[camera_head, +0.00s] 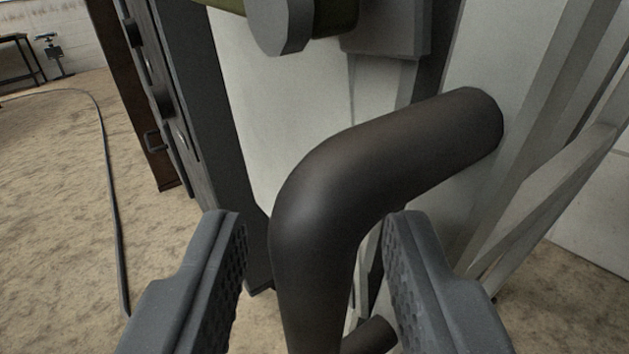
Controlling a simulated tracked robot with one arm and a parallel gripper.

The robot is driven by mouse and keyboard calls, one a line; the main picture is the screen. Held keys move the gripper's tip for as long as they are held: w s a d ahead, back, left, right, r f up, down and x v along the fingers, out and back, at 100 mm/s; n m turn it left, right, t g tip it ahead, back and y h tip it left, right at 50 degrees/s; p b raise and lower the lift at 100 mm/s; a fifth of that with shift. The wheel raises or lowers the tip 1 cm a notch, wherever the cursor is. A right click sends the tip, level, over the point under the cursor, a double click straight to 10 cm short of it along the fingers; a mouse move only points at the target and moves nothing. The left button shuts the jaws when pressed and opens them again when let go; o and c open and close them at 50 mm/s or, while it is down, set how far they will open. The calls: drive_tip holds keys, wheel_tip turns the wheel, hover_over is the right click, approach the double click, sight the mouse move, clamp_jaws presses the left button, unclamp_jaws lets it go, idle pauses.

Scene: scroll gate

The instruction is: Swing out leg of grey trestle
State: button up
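My gripper (318,232) is open, with its two grey ridged fingers at the bottom of the picture. A thick dark brown bent bar, like a handle (395,165), runs from a pale grey panel at the right, bends, and goes down between the fingers. I see gaps on both sides of the bar, though the right finger is very close to it. The pale grey framework (545,170) at the right, with slanted struts, may be the grey trestle. I cannot tell for sure which part is its leg. The lower part of the bar is cut off by the picture's edge.
A dark upright frame (205,110) stands left of the pale panel (275,110). A grey round end on a green cylinder (283,25) juts out at the top. A dark cable (108,190) lies on the sandy floor (60,220), which is mostly clear at the left.

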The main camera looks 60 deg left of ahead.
drive_tip(key=shift+w+a, duration=0.2)
drive_tip(key=shift+a, duration=0.1)
